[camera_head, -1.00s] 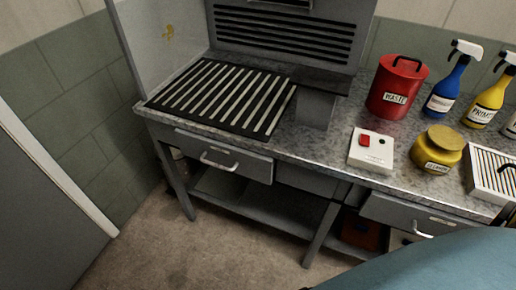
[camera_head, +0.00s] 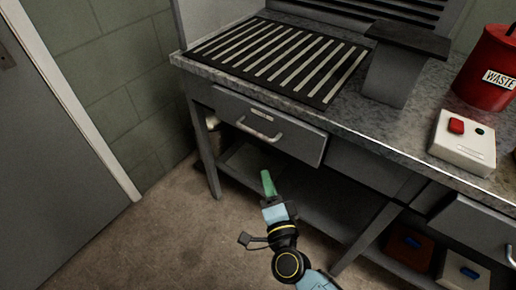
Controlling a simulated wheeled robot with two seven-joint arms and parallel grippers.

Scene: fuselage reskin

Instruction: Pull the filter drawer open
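A grey drawer (camera_head: 290,140) with a metal bar handle (camera_head: 258,131) sits under the bench top, below the slatted grille. Its front looks flush or nearly flush with the bench frame. A small label above the handle is too small to read. My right gripper (camera_head: 268,183) comes up from the bottom of the view, with green at its tip. It is below the drawer, apart from the handle in the picture, and holds nothing that I can see. Its fingers are seen edge-on, so their opening is unclear. My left gripper is not in view.
The bench top (camera_head: 365,135) carries a slatted black grille (camera_head: 285,58), a control box (camera_head: 463,142) with red and green buttons, and a red waste can (camera_head: 490,68). A second drawer (camera_head: 470,225) is at the right. Bench legs and a lower shelf stand below. Floor at left is clear.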

